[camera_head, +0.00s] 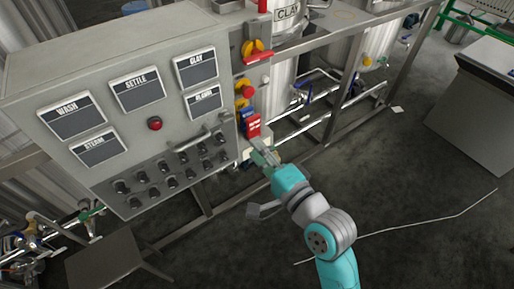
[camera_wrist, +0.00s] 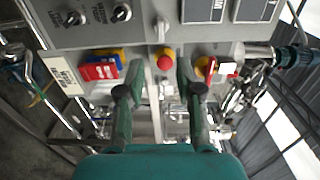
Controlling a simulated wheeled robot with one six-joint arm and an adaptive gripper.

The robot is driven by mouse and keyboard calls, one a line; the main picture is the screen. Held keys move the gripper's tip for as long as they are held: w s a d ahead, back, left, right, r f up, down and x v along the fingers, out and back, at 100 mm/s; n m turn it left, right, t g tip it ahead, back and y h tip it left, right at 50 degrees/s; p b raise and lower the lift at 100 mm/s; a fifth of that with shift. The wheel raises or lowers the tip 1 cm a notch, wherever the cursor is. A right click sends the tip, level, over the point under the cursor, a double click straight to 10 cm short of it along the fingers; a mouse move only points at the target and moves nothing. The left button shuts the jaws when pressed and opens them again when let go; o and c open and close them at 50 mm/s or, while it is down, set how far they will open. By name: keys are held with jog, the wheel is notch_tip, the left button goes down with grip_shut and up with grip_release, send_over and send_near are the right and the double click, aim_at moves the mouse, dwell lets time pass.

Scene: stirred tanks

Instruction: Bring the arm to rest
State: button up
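My gripper (camera_head: 262,152) is at the end of my teal arm, held out in front of the control panel's right side in the head view. In the wrist view my gripper (camera_wrist: 160,80) has its two fingers spread apart, with nothing held between them. A red button (camera_wrist: 165,62) shows beyond the gap between the fingers. The grey control panel (camera_head: 140,40) carries several labelled screens, a red button (camera_head: 154,124) and rows of black knobs (camera_head: 162,180). Whether the fingertips touch anything is hard to tell.
Red and yellow switches (camera_head: 253,50) sit along the panel's right edge, with a red and blue box (camera_head: 250,124) close to my gripper. Steel tanks (camera_head: 284,75) and frame rails (camera_head: 340,95) stand behind. The dark floor (camera_head: 410,180) is open on the right, crossed by a pale cable (camera_head: 400,228).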

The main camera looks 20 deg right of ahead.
dwell(0.3)
jog(key=s+d+f+n+g+h, duration=0.1)
jog(key=s+d+f+n+h, duration=0.15)
jog(key=s+f, duration=0.45)
jog(key=s+d+f+n+h, duration=0.2)
jog(key=s+d+f+n, duration=0.1)
jog(key=s+f, duration=0.4)
jog(key=s+d+n+g+h, duration=0.1)
jog(key=s+n, duration=0.8)
jog(key=s, duration=1.1)
jog(key=shift+f, duration=0.25)
